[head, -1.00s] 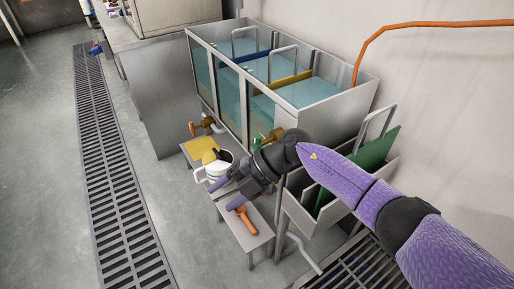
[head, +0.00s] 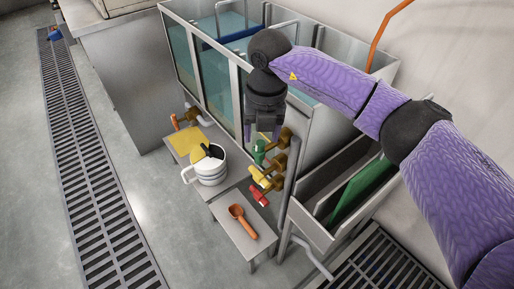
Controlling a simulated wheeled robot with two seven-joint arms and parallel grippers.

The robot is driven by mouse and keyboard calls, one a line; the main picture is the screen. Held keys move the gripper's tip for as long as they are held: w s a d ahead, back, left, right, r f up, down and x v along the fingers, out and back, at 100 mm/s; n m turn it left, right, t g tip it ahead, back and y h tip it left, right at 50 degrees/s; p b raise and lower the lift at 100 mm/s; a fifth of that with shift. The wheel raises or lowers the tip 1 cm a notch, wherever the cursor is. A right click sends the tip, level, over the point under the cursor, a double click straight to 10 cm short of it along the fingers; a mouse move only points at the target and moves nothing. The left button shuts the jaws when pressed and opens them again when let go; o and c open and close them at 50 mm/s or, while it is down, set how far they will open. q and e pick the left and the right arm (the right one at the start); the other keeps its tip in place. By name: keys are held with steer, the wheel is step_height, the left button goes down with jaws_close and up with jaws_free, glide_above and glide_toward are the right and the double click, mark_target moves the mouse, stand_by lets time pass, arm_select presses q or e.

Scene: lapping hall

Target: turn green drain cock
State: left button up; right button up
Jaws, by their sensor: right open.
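The green drain cock (head: 259,151) sticks out low on the front of the tank, on a brass fitting. I cannot tell whether a finger touches the green handle. A yellow cock (head: 259,175) and a red cock (head: 259,197) sit below the green one in the picture. My left gripper is not in view.
A steel trough (head: 305,219) with a green panel (head: 357,187) is at right.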

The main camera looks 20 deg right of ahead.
mark_target(260, 152)
steer(key=f+b, duration=0.1)
steer(key=f, duration=0.2)
steer(key=f+b, duration=0.1)
steer(key=f, duration=0.2)
steer(key=shift+a, duration=0.2)
steer(key=shift+r, duration=0.1)
steer(key=shift+c, duration=1.3)
jaws_close()
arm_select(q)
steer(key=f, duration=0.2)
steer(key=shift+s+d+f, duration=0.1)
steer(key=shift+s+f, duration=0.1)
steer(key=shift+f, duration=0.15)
